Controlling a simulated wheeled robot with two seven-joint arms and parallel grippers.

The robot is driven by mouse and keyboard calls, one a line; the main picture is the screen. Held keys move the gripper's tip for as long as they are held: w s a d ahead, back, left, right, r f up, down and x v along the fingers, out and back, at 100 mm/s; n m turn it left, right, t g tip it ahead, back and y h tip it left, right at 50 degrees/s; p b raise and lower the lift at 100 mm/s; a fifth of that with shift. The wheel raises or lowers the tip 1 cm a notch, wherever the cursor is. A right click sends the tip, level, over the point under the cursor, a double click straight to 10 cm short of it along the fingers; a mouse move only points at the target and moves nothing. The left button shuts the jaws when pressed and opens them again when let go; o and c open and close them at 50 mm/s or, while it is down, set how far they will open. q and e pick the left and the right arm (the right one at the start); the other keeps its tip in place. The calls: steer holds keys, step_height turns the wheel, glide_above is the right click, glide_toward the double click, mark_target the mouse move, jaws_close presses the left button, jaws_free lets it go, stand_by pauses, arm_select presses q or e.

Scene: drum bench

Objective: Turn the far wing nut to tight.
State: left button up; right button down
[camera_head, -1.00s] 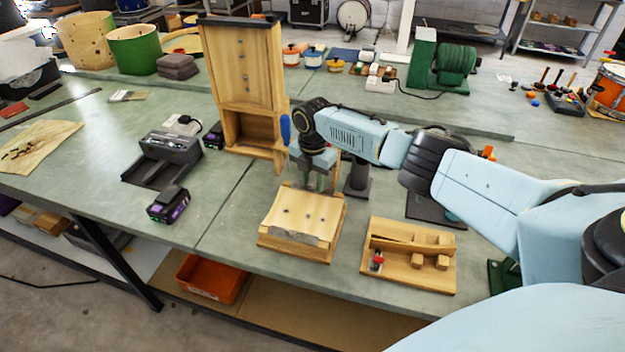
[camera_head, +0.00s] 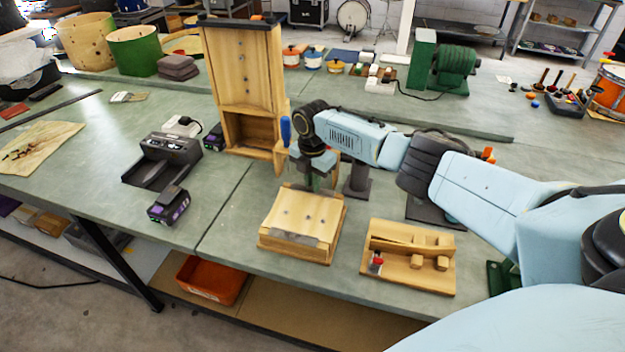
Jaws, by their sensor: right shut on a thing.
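A wooden block fixture (camera_head: 300,222) with a sloped top and a metal strip along its front stands on the bench in the middle. Small dark studs show on its top. My right gripper (camera_head: 318,184) points down at the far edge of this fixture. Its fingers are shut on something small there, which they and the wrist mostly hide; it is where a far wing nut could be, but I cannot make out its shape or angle. My left gripper does not show.
A tall wooden stand (camera_head: 243,80) rises behind the fixture, close to my right wrist. A wooden jig (camera_head: 410,257) lies to the right. A charger (camera_head: 165,158) and a battery (camera_head: 169,204) lie left. The bench between battery and fixture is clear.

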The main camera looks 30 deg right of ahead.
steer(key=m+p, duration=0.2)
steer(key=m, duration=0.3)
steer(key=shift+r+m, duration=0.1)
steer(key=shift+m, duration=0.3)
steer(key=m+p, duration=0.2)
steer(key=m, duration=0.3)
steer(key=shift+w, duration=0.1)
steer(key=m+p, duration=0.1)
steer(key=m, duration=0.5)
steer(key=shift+m+p, duration=0.3)
steer(key=m, duration=0.5)
steer(key=shift+m+p, duration=0.3)
steer(key=shift+p, duration=0.1)
steer(key=m, duration=0.6)
steer(key=shift+w+d, duration=0.1)
steer(key=m+p, duration=0.1)
steer(key=m, duration=0.5)
steer(key=shift+m, duration=0.3)
steer(key=m, duration=0.5)
steer(key=shift+d, duration=0.1)
steer(key=m, duration=0.6)
steer(key=shift+m, duration=0.3)
